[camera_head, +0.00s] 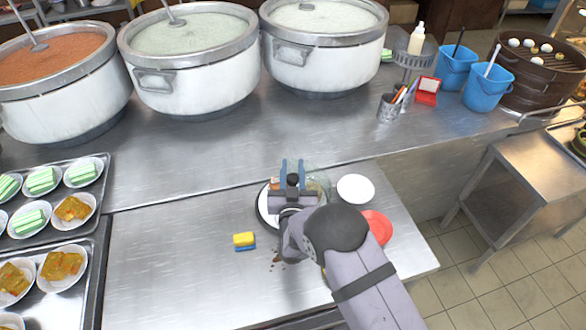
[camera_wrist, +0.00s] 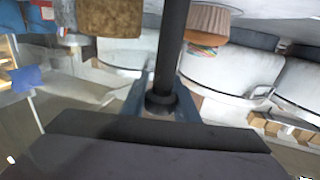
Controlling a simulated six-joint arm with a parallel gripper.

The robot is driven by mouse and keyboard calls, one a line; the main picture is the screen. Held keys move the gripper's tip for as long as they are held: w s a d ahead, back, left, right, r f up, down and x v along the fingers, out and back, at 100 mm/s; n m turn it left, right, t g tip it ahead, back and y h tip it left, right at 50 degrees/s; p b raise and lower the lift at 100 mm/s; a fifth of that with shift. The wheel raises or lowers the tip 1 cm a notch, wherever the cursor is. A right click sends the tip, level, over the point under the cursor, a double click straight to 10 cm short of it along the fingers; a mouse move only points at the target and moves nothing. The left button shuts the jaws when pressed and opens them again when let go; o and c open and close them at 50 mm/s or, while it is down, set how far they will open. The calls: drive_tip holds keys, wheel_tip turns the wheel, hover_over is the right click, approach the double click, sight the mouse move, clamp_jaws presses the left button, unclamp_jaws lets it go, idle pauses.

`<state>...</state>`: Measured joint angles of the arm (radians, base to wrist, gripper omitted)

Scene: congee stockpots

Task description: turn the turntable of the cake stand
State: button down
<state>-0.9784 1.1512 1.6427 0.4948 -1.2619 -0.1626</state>
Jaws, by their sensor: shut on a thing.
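My gripper (camera_head: 291,168) is over the front worktop, its two blue fingers pointing away from me. In the wrist view, the fingers (camera_wrist: 162,103) are closed on a dark upright rod (camera_wrist: 171,50). I cannot tell what the rod belongs to. A round white plate-like surface with a dark rim (camera_head: 263,209) shows below and left of my gripper, and clear glass (camera_head: 319,181) shows to its right. These may be the cake stand and its turntable, but my gripper and arm hide most of them. A brown pleated cake-like thing (camera_wrist: 207,22) is close by in the wrist view.
A white saucer (camera_head: 355,188) and a red plate (camera_head: 377,226) lie right of my gripper. A yellow and blue sponge (camera_head: 244,241) lies left, near brown crumbs. Large pots (camera_head: 195,70) stand behind. Trays of small plates (camera_head: 70,285) fill the left. The worktop's left-middle is clear.

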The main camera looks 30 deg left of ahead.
sight(296, 183)
drive_tip(key=shift+n+g+y+b, duration=0.3)
drive_tip(key=shift+n+g+y, duration=0.1)
drive_tip(key=shift+y, duration=0.1)
drive_tip(key=shift+s+a+f+n+g+y+b, duration=0.1)
drive_tip(key=shift+s+a+n+g+y+b, duration=0.1)
drive_tip(key=shift+n+g+y+b, duration=0.45)
drive_tip(key=shift+s+a+n+g+y+b, duration=0.15)
drive_tip(key=shift+n+g+y+b, duration=0.25)
drive_tip(key=shift+y, duration=0.35)
drive_tip(key=shift+s+a+n+g+y+b, duration=0.15)
drive_tip(key=shift+n+g+y+b, duration=0.35)
drive_tip(key=shift+n+g+y, duration=0.2)
drive_tip(key=shift+s+a+n+g+y+b, duration=0.1)
drive_tip(key=shift+a+n+g+y+b, duration=0.05)
drive_tip(key=shift+n+g+y+b, duration=0.5)
drive_tip(key=shift+s+a+g, duration=0.1)
drive_tip(key=shift+g, duration=0.5)
drive_tip(key=c, duration=1.4)
unclamp_jaws()
drive_tip(key=shift+n, duration=0.3)
drive_tip(key=shift+s, duration=0.1)
drive_tip(key=shift+b+v, duration=1.1)
drive_tip(key=shift+v, duration=2.55)
